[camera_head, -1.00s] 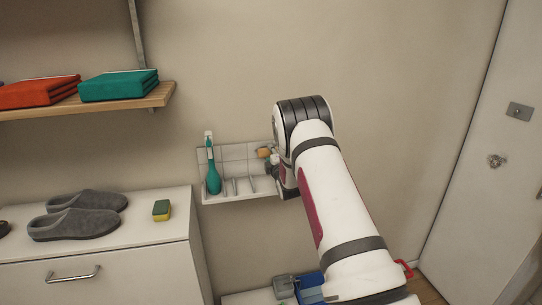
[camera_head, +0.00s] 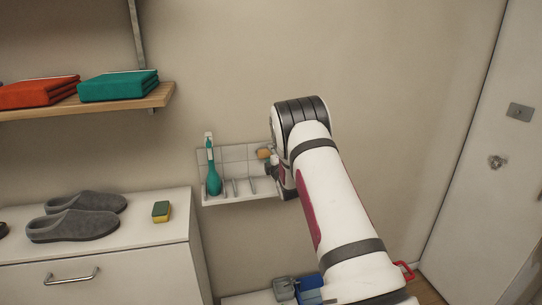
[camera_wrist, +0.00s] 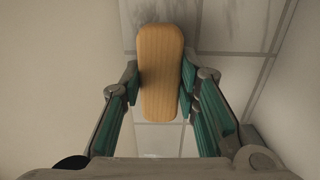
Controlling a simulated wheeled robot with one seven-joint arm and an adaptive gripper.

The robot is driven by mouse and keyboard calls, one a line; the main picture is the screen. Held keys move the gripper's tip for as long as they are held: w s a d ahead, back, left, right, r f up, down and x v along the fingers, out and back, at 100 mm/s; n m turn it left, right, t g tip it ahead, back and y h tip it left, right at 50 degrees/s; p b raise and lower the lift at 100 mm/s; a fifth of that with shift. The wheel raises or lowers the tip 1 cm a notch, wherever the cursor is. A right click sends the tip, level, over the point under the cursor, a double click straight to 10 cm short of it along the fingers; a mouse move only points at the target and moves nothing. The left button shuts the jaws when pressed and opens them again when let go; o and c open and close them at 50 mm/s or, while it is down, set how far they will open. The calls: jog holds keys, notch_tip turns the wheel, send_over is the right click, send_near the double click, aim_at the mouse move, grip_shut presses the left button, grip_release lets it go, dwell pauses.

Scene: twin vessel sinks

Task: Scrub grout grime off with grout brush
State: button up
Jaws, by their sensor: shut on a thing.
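My gripper (camera_wrist: 159,92) is shut on the grout brush (camera_wrist: 160,70), whose rounded wooden back fills the space between the two green-padded fingers in the wrist view. The brush's bristles are hidden. In the head view the brush (camera_head: 264,153) is a small orange-tan shape at the right of a tiled panel (camera_head: 232,153), with my gripper mostly hidden behind my arm. Grey smudges of grime (camera_wrist: 160,10) show on the pale tiles beyond the brush in the wrist view. I cannot tell whether the brush touches the tiles.
A teal brush (camera_head: 213,180) stands at the left of the tiled rack. Grey slippers (camera_head: 75,222) and a yellow-green sponge (camera_head: 161,211) lie on the white cabinet (camera_head: 100,262). A wooden shelf (camera_head: 90,103) holds folded towels (camera_head: 118,86). Blue and grey containers (camera_head: 308,283) stand low near my arm.

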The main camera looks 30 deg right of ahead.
jog(key=shift+d+r, duration=0.1)
jog(key=shift+d, duration=0.05)
jog(key=shift+s+d, duration=0.2)
jog(key=shift+d, duration=0.35)
jog(key=shift+s+d, duration=0.15)
jog(key=shift+d, duration=0.35)
jog(key=shift+a, duration=0.15)
jog(key=shift+w+a, duration=0.3)
jog(key=shift+a, duration=0.5)
jog(key=shift+w+a, duration=0.25)
jog(key=shift+a, duration=0.5)
jog(key=shift+w+a, duration=0.3)
jog(key=shift+a, duration=0.5)
jog(key=shift+d, duration=0.1)
jog(key=shift+s+d+b, duration=0.1)
jog(key=shift+s+d, duration=0.2)
jog(key=shift+d, duration=0.5)
jog(key=shift+s+d+b, duration=0.1)
jog(key=shift+s+d, duration=0.15)
jog(key=shift+d, duration=0.6)
jog(key=shift+s+d+b, duration=0.1)
jog(key=shift+s+d, duration=0.2)
jog(key=shift+d, duration=0.5)
jog(key=shift+a, duration=0.1)
